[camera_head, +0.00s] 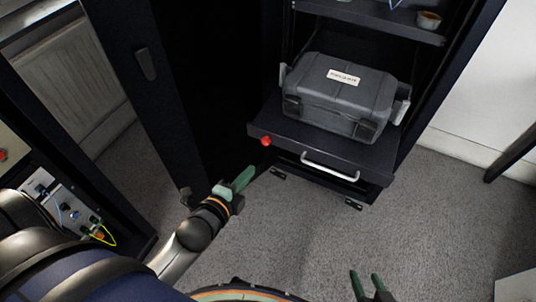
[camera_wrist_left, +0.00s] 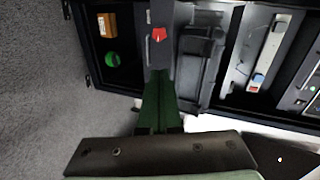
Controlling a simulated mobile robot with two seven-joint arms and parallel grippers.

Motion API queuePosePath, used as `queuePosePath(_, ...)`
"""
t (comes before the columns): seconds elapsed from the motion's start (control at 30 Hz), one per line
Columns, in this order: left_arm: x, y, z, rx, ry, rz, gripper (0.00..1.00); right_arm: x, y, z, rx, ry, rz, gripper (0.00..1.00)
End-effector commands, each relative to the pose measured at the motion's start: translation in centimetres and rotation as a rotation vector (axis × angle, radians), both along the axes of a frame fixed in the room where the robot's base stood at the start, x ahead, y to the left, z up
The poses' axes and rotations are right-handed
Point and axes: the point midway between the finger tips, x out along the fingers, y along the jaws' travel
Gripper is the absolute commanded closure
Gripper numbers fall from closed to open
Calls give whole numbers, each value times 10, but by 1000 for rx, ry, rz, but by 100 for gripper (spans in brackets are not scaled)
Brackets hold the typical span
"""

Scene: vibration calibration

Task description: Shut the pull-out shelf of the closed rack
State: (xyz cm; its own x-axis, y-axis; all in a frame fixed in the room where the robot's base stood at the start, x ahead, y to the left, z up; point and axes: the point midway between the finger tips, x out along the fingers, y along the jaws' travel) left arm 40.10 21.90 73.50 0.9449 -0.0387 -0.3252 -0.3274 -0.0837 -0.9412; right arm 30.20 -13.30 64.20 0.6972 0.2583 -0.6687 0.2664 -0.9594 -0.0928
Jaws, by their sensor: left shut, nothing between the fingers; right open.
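The pull-out shelf (camera_head: 350,152) of the dark rack stands out past the rack front. It bears a grey case (camera_head: 335,95) and has a pale bar handle (camera_head: 330,167) on its front. A red knob (camera_head: 265,141) sits near its left front corner. It also shows in the left wrist view (camera_wrist_left: 159,35). My left gripper (camera_head: 246,174) is shut and empty, just below and left of the knob. In the left wrist view its green fingers (camera_wrist_left: 159,76) point at the shelf front; I cannot tell whether they touch it. My right gripper (camera_head: 366,272) is open and empty, low in the head view, over the floor.
An open dark rack door (camera_head: 140,95) stands on the left. An upper shelf (camera_head: 375,19) holds a small brown bowl (camera_head: 429,19). Another unit with cables (camera_head: 70,212) stands at lower left. The carpet (camera_head: 440,225) in front of the rack is clear.

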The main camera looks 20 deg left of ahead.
Motion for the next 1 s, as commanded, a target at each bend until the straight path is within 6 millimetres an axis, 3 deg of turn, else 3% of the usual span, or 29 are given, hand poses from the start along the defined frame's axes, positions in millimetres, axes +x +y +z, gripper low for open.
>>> queuePosePath(0.27, 18, 2, 0, 96, -34, -24, 100, 4, 1, -4, -3, -6, 7, 46)
queuePosePath(0.73, 99, -1, -28, 91, -32, -24, 100, 0, -2, -18, -5, -6, 5, 46)
queuePosePath(1.0, 133, -2, -28, 91, -31, -24, 100, -2, -4, -23, -9, -1, 4, 46)
